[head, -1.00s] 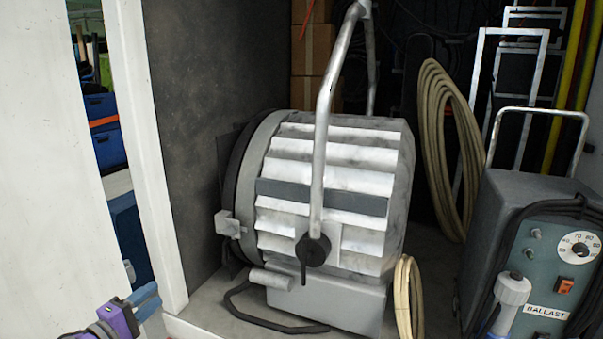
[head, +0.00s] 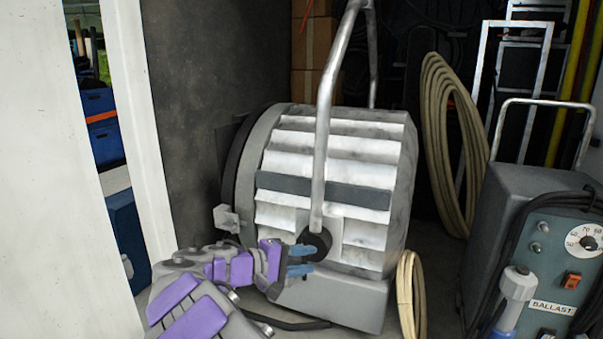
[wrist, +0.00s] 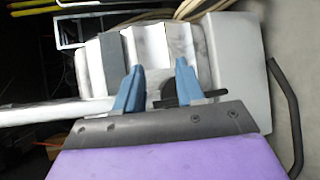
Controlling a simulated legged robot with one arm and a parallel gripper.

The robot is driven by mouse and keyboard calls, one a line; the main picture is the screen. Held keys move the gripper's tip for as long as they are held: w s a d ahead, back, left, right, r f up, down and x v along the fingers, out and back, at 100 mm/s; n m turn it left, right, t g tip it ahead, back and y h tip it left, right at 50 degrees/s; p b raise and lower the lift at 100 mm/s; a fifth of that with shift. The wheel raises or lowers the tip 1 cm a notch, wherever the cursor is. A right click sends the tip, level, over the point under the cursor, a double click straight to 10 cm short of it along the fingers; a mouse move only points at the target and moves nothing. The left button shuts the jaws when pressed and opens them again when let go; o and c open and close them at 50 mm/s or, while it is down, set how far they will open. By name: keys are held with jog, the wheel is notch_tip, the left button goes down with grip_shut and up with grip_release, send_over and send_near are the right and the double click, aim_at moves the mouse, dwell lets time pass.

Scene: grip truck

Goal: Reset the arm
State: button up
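My gripper (head: 301,260) has blue fingers and a purple and grey body. In the head view it is in front of the lower part of a large silver lamp housing (head: 330,175), near its dark round yoke knob. In the wrist view the two blue fingertips (wrist: 160,75) are apart with nothing held between them. The ribbed lamp housing (wrist: 182,45) fills the view beyond them, and a dark knob handle shows just past the right finger. Whether a finger touches the lamp cannot be told. My purple and grey arm covers the lower left of the head view.
A ballast box (head: 548,255) with a dial stands at the right. Coiled cable (head: 450,140) hangs behind it, and a smaller coil (head: 410,295) stands beside the lamp. A white wall edge (head: 138,120) is at left. Blue bins (head: 103,125) show through the gap.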

jog(key=s+d+f+m+g+y+b, duration=0.1)
jog(key=s+d+f+m+g+y, duration=0.2)
jog(key=s+d, duration=0.7)
jog(key=s+d+f+m+g+y+b, duration=0.15)
jog(key=s+d+g, duration=0.35)
jog(key=s+d, duration=0.55)
jog(key=s+a+f+m+y, duration=0.1)
jog(key=s+a+f+y, duration=0.2)
jog(key=s, duration=0.8)
jog(key=s+a+f+m+g+y+b, duration=0.1)
jog(key=s+a+f+m+y, duration=0.1)
jog(key=s+a+f+y, duration=0.2)
jog(key=s+f+y, duration=0.1)
jog(key=s+f, duration=0.2)
jog(key=s, duration=0.5)
jog(key=shift+s+y, duration=0.15)
jog(key=shift+y, duration=0.2)
jog(key=shift+o, duration=0.2)
jog(key=shift+d+m, duration=0.1)
jog(key=shift+m, duration=0.15)
